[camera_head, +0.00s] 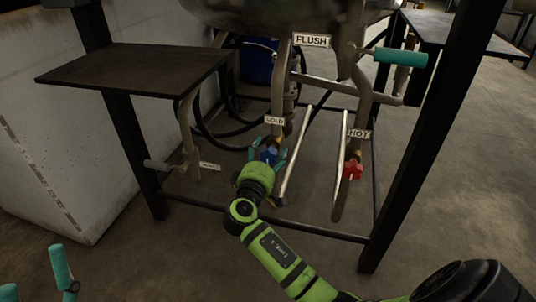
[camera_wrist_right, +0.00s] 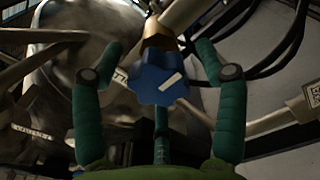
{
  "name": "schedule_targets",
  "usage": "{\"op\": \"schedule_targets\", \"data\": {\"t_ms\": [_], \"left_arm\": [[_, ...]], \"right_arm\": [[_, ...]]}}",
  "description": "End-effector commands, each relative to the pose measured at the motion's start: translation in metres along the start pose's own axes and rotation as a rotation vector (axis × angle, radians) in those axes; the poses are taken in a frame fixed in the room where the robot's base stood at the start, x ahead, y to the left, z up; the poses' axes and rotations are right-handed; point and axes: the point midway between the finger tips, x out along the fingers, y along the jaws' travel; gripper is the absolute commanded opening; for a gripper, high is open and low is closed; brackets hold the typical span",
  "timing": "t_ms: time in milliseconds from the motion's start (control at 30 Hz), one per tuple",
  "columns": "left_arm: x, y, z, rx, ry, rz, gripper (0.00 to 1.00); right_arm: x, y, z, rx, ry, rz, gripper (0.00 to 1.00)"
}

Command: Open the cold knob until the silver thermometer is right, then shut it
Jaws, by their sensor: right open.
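The blue cold knob (camera_head: 269,155) is on a pipe below the COLD label (camera_head: 274,120). My right gripper (camera_head: 267,150) is around it with its teal fingers apart. In the right wrist view the lobed blue knob (camera_wrist_right: 150,84) is between the open fingers (camera_wrist_right: 158,58), with a gap on both sides. A white mark on its face slants up to the right. A brass fitting (camera_wrist_right: 158,37) is behind it. My left gripper (camera_head: 36,280) is at the bottom left, fingers apart and empty, partly cut off. I cannot make out a silver thermometer.
The red knob (camera_head: 352,170) under the HOT label (camera_head: 359,134) is to the right. A teal handle (camera_head: 400,57) is near the FLUSH label (camera_head: 311,41). Slanting silver rods (camera_head: 293,160) stand close to my right gripper. A dark frame leg (camera_head: 408,170) rises at right.

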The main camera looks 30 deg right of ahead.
Motion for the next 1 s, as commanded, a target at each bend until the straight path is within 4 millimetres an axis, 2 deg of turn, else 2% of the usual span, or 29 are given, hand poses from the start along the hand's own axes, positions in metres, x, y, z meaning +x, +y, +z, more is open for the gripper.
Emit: {"op": "schedule_targets", "data": {"t_ms": [167, 267, 600, 700, 833, 1000], "left_arm": [[0.001, -0.001, 0.0, 0.004, 0.002, 0.001, 0.73], [0.0, 0.0, 0.0, 0.003, 0.002, 0.001, 0.73], [0.0, 0.0, 0.0, 0.002, 0.001, 0.001, 0.73], [0.0, 0.0, 0.0, 0.001, 0.0, 0.001, 0.73], [0.0, 0.0, 0.0, 0.001, 0.0, 0.001, 0.73], [0.0, 0.0, 0.0, 0.001, 0.0, 0.001, 0.73]], "right_arm": [[-0.005, -0.002, 0.001, -0.002, -0.001, -0.002, 0.73], [-0.017, -0.002, 0.0, -0.001, 0.001, -0.003, 0.73], [-0.087, -0.001, 0.0, 0.0, 0.0, -0.004, 0.73], [-0.103, -0.001, 0.0, 0.0, 0.001, -0.003, 0.73], [-0.116, -0.001, 0.0, 0.0, 0.0, -0.001, 0.73], [-0.12, 0.0, 0.0, 0.0, 0.0, 0.0, 0.73]]}}
